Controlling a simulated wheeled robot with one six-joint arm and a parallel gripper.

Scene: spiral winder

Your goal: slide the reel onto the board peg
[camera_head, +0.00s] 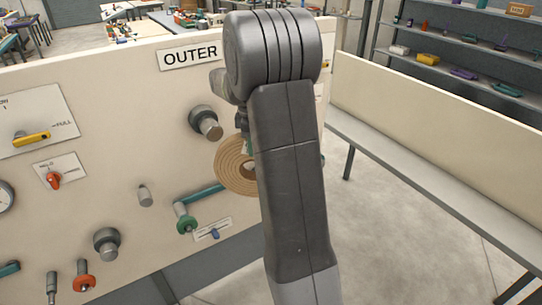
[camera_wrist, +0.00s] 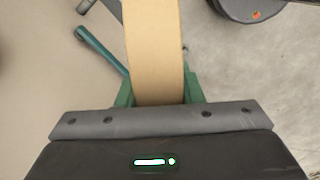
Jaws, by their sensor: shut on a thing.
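The reel (camera_head: 231,168) is a tan spiral coil, seen in the head view in front of the cream board (camera_head: 120,140), with its right part hidden behind my arm. In the wrist view the reel (camera_wrist: 154,45) is a broad tan band between the green fingers of my gripper (camera_wrist: 158,92), which is shut on it. A grey stub with a dark collar (camera_head: 206,122) sticks out of the board up and left of the reel. I cannot tell which is the board peg, or whether any touches the reel.
A teal lever with a green knob (camera_head: 186,218) sits just below left of the reel; the teal bar (camera_wrist: 100,48) also shows in the wrist view. An "OUTER" sign (camera_head: 190,55) tops the board. A bench with a cream panel (camera_head: 440,130) stands right, with open floor between.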

